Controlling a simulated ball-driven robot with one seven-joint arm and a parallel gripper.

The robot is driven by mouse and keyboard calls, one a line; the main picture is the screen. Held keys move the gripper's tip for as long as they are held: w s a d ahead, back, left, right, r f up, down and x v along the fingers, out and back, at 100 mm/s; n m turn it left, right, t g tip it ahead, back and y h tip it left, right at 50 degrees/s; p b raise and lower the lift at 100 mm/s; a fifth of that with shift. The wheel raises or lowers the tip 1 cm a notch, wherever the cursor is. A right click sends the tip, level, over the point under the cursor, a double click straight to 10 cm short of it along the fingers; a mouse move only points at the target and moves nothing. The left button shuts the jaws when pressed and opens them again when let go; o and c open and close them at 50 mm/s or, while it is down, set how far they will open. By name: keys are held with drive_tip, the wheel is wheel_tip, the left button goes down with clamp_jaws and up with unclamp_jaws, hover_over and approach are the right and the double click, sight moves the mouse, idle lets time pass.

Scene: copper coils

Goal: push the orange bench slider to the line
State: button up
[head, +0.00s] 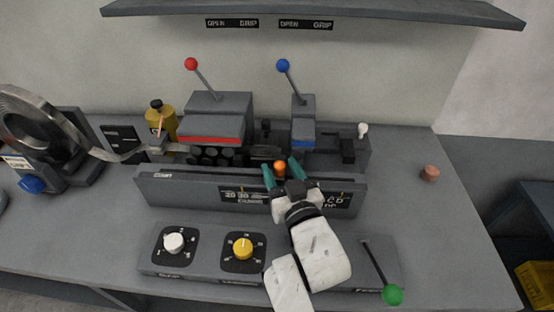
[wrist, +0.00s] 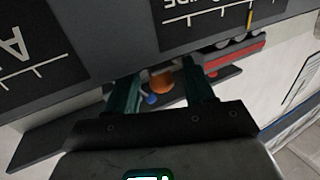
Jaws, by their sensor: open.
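The orange slider knob (head: 280,167) sits on the top edge of the grey bench rail, above a dark printed scale plate (head: 245,194). My gripper (head: 281,172) is open, with its two teal fingers on either side of the knob. In the wrist view the orange knob (wrist: 162,84) shows between the spread fingertips of my gripper (wrist: 160,88). I cannot tell whether a finger touches it. A yellow line (wrist: 250,18) shows on the scale plate in the wrist view. My wrist covers part of the scale in the head view.
Behind the rail stand a red-knobbed lever (head: 191,64) and a blue-knobbed lever (head: 283,66). In front are a white dial (head: 173,243), a yellow dial (head: 243,247) and a green-knobbed lever (head: 392,295). A metal coil (head: 30,125) stands at left. The right bench top is mostly clear.

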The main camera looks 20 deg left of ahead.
sight(277, 162)
drive_tip(key=shift+x, duration=1.55)
drive_tip(key=shift+c, duration=0.4)
clamp_jaws()
